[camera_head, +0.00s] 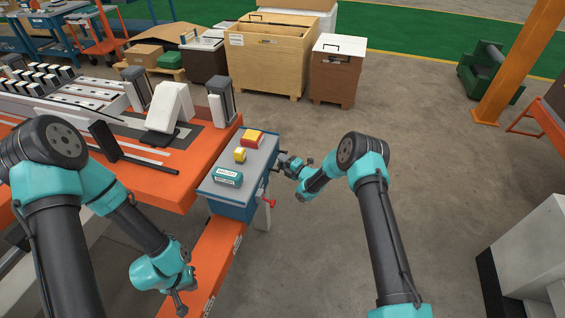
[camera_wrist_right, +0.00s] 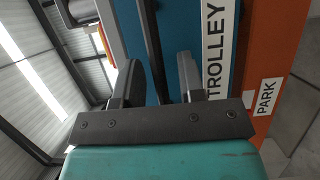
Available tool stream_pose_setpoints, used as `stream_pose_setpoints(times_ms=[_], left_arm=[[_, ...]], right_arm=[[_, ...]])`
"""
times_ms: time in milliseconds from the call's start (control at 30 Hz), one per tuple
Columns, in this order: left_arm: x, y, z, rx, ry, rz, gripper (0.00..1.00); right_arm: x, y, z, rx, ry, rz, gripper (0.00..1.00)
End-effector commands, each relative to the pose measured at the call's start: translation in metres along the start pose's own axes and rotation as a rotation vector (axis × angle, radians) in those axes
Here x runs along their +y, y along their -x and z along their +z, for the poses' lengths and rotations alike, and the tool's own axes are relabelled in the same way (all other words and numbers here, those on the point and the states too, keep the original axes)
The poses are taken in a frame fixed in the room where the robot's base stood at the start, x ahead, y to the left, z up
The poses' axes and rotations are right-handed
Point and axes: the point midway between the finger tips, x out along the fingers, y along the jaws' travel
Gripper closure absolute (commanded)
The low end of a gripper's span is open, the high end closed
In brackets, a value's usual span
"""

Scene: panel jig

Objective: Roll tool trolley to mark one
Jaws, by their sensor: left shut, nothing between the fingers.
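The tool trolley (camera_head: 232,197) is a blue cabinet with a grey top, standing against the orange bench's right end. In the right wrist view its blue side (camera_wrist_right: 190,25) carries a TROLLEY label. My right gripper (camera_head: 283,163) is at the trolley's right side. In its wrist view the fingers (camera_wrist_right: 160,82) are apart, with a dark handle bar (camera_wrist_right: 150,45) running between them; I cannot tell if they touch it. My left gripper (camera_head: 181,303) is shut and empty, low over the orange rail. I cannot make out which mark is mark one.
The trolley top holds a teal box (camera_head: 229,178), a yellow block (camera_head: 240,155) and a red-and-yellow box (camera_head: 252,138). An orange rail (camera_head: 215,262) with small labels runs below; a PARK label (camera_wrist_right: 267,97) shows beside the trolley. Floor (camera_head: 430,150) to the right is clear.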

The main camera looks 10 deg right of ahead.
Motion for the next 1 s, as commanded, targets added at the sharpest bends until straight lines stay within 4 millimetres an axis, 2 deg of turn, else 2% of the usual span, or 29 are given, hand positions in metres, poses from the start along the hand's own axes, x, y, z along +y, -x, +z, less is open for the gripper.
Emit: stream_pose_setpoints(times_ms=[233, 600, 1000], left_arm=[[0.0000, 0.0000, 0.0000, 0.000, 0.000, 0.000, 1.00], [0.0000, 0.0000, 0.0000, 0.000, 0.000, 0.000, 1.00], [0.0000, 0.0000, 0.0000, 0.000, 0.000, 0.000, 1.00]], right_arm=[[0.0000, -0.0006, -0.0001, 0.000, 0.000, 0.000, 0.64], [0.0000, -0.0004, -0.0001, 0.000, 0.000, 0.000, 0.99], [0.0001, -0.0003, -0.0003, 0.000, 0.000, 0.000, 1.00]])
